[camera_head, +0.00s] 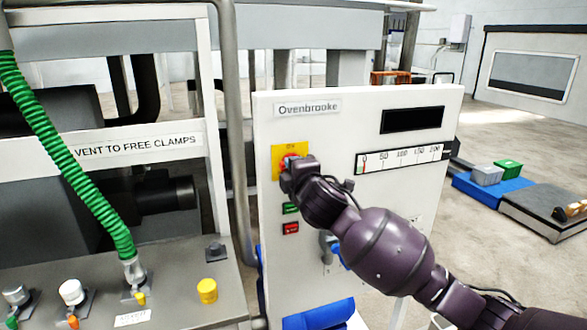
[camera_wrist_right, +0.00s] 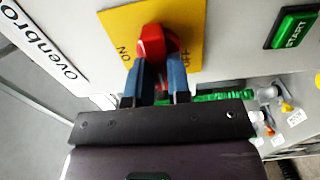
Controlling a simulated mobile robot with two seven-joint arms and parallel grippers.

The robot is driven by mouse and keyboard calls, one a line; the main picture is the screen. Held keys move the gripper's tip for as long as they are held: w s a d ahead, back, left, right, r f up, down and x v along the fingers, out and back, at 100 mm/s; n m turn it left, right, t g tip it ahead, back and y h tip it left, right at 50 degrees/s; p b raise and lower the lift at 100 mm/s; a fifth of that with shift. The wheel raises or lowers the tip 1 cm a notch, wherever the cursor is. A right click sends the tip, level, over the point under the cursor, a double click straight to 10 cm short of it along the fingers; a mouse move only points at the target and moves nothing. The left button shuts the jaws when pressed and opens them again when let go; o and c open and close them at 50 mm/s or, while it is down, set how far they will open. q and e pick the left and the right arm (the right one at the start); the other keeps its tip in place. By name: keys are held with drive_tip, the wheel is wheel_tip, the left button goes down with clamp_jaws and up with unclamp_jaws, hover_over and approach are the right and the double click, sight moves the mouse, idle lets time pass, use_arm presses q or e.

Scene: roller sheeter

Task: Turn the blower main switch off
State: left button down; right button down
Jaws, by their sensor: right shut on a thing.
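The blower main switch is a red rotary knob (camera_wrist_right: 152,44) on a yellow plate (camera_wrist_right: 118,20) marked ON and OFF. In the head view the yellow plate (camera_head: 278,153) sits on the upper left of the white Ovenbrooke panel (camera_head: 330,134). My right gripper (camera_wrist_right: 159,70) is shut on the red knob, with one blue finger on each side. In the head view my right gripper (camera_head: 288,172) covers most of the knob. I cannot tell which mark the knob points to. My left gripper is not in view.
A green START button (camera_wrist_right: 294,27) and a red button (camera_head: 290,228) sit below the switch. A dark display (camera_head: 412,120) and a scale (camera_head: 400,158) are to the right. A green hose (camera_head: 70,150) and a grey console (camera_head: 180,285) stand at left.

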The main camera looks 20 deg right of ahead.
idle(0.5)
drive_tip(key=c, duration=1.1)
unclamp_jaws()
drive_tip(key=shift+o, duration=0.2)
drive_tip(key=s+b, duration=0.1)
drive_tip(key=s, duration=1)
drive_tip(key=shift+d+b, duration=0.15)
drive_tip(key=shift+b, duration=0.2)
